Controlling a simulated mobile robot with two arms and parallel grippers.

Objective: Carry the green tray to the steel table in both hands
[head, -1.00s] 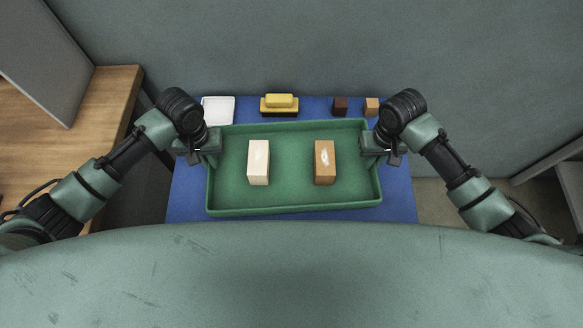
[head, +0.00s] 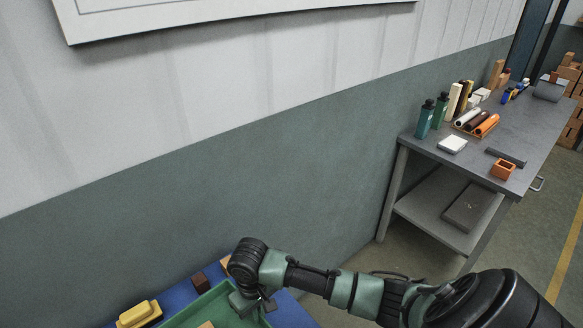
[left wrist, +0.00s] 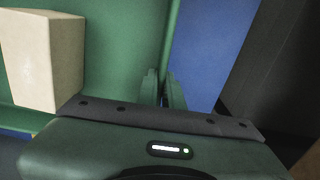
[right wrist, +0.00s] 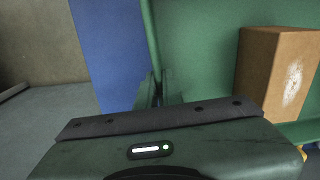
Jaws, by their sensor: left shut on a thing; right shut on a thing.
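The green tray (head: 190,314) shows only in part at the bottom of the head view, over a blue surface. My right gripper (head: 248,302) is shut on its right wall; the right wrist view also shows these fingers (right wrist: 157,92) closed on the rim. My left gripper (left wrist: 163,92) is shut on the opposite wall in the left wrist view and is outside the head view. A cream block (left wrist: 42,60) and an orange-brown block (right wrist: 277,70) stand in the tray. The steel table (head: 530,118) stands far off at the upper right.
The steel table's top holds dark bottles (head: 425,118), rolls (head: 478,121), a white dish (head: 452,144) and an orange box (head: 503,168). Its near corner beside the orange box has some bare space. A wall (head: 270,170) runs behind. Yellow sponge-like item (head: 139,314) lies on the blue table (head: 288,308).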

